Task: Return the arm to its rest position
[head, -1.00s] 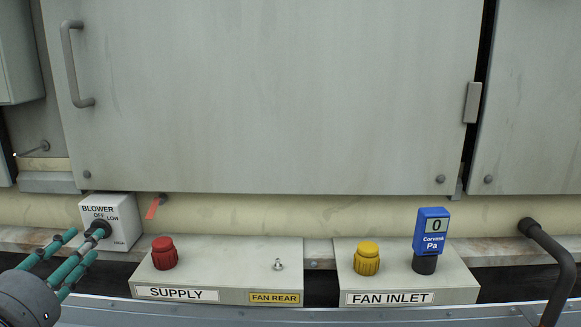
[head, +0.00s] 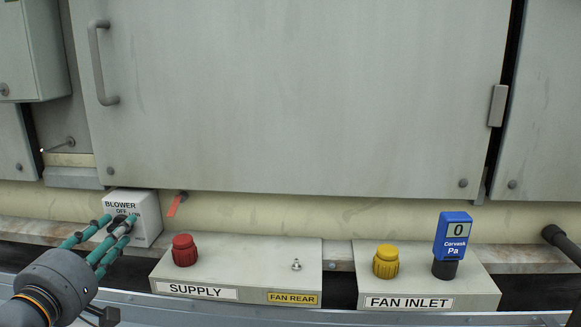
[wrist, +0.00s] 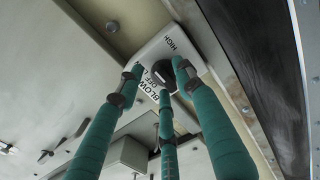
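My gripper (head: 118,222) has three green fingers and is at the left in the head view. In the wrist view its fingertips (wrist: 160,77) are spread apart around the dark knob (wrist: 162,71) of the white blower box. They look open, and contact with the knob cannot be made out. The blower box (head: 148,208), marked BLOWER, OFF and LOW, sits under the large cabinet door; HIGH also shows on it in the wrist view. The fingers partly hide the knob in the head view, so its setting cannot be read.
Right of my gripper is a SUPPLY box (head: 245,258) with a red cap (head: 185,250). Further right, a FAN INLET box (head: 410,258) carries a yellow cap (head: 385,262) and a blue gauge (head: 453,236) reading 0. A red lever (head: 175,205) hangs beside the blower box. A metal rail (head: 330,310) runs in front.

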